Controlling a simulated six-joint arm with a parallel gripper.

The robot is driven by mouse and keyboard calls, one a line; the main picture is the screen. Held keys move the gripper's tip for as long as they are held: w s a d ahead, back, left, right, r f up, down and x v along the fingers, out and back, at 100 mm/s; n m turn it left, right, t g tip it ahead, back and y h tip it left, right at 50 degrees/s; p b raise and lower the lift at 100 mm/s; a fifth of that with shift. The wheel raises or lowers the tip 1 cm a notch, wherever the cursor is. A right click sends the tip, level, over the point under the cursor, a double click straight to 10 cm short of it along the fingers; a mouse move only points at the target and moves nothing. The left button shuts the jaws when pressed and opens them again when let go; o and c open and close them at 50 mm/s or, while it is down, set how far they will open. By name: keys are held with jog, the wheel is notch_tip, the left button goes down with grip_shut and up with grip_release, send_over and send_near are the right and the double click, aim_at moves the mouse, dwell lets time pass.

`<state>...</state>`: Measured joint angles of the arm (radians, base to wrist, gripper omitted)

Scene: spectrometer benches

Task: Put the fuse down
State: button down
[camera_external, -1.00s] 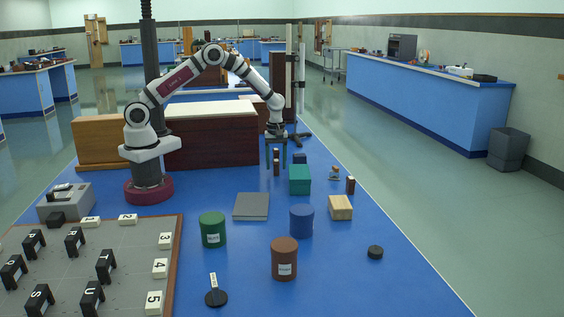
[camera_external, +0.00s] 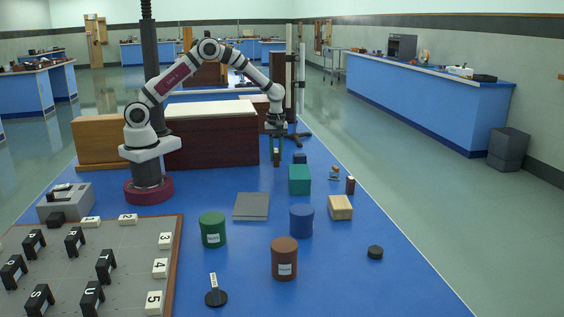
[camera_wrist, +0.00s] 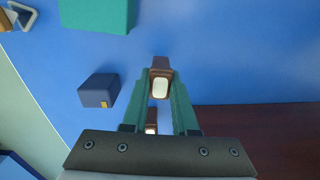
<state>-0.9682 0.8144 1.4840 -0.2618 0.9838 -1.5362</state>
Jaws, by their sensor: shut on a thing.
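The fuse (camera_external: 276,157), a small brown piece with a pale end, is between the fingertips of my gripper (camera_external: 278,160). In the wrist view the green fingers of my gripper (camera_wrist: 160,92) are shut on the fuse (camera_wrist: 160,87), its pale end facing the camera. The fuse looks upright. Whether its lower end touches the blue bench top is hard to tell. A second brown piece with a pale end (camera_wrist: 151,127) shows between the fingers nearer the palm, partly hidden.
A navy block (camera_wrist: 99,90) and a teal box (camera_external: 299,180) stand close by. A similar brown piece (camera_external: 350,185) and a wooden block (camera_external: 340,207) stand to the right. A dark wooden cabinet (camera_external: 212,140) is on the left.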

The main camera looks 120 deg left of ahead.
jog(key=w+d+r, duration=0.5)
jog(key=d+r, duration=0.2)
jog(key=d, duration=0.3)
jog(key=w+d+r+m, duration=0.1)
jog(key=w+d+m, duration=0.1)
jog(key=d, duration=1)
jog(key=w+d+r+m, duration=0.1)
jog(key=d+r, duration=0.1)
jog(key=d, duration=1.1)
send_over(258, 202)
notch_tip(258, 202, down, 7)
jog(key=shift+f, duration=0.2)
jog(key=shift+a+f, duration=0.1)
jog(key=shift+f, duration=1.9)
jog(key=c, duration=0.7)
grip_release()
jog(key=shift+f, duration=0.1)
